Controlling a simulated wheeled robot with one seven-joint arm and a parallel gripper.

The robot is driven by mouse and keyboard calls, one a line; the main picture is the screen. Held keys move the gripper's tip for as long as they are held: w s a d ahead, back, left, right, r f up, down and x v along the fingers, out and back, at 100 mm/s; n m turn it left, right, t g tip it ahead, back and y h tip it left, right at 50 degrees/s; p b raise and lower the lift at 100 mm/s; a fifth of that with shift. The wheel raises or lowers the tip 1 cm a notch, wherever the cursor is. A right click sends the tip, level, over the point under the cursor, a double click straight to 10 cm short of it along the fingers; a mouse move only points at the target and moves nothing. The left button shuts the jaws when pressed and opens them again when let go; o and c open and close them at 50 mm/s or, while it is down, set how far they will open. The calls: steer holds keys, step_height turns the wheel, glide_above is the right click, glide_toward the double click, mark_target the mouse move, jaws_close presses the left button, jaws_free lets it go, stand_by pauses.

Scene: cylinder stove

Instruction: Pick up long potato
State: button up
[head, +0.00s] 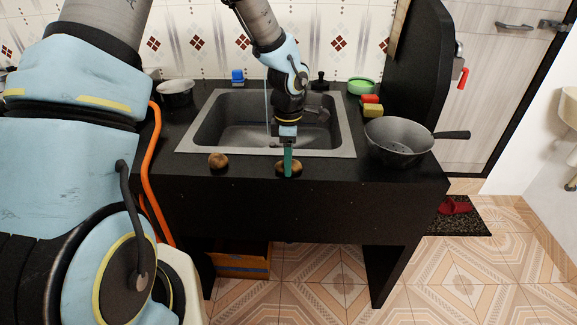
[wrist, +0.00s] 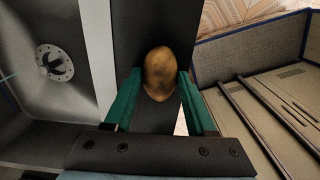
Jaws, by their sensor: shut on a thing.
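A long brown potato (wrist: 159,70) sits between the two green fingers of my gripper (wrist: 154,92) in the wrist view. The fingers are shut on it from both sides. In the head view the potato (head: 297,168) shows partly behind my gripper (head: 288,164), at the front edge of the black counter, in front of the sink. A second, rounder brown potato (head: 218,160) lies on the counter to the left, apart from my gripper. Whether the held potato touches the counter, I cannot tell.
A grey sink (head: 208,118) is set in the black counter (head: 330,195). A dark pan (head: 398,145) stands at the right and a small pot (head: 175,95) at the back left. A wooden crate (head: 243,262) is below.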

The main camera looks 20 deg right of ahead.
jaws_close()
steer(key=shift+r, duration=0.1)
step_height(320, 180, up, 10)
steer(key=b, duration=0.1)
steer(key=shift+b, duration=0.4)
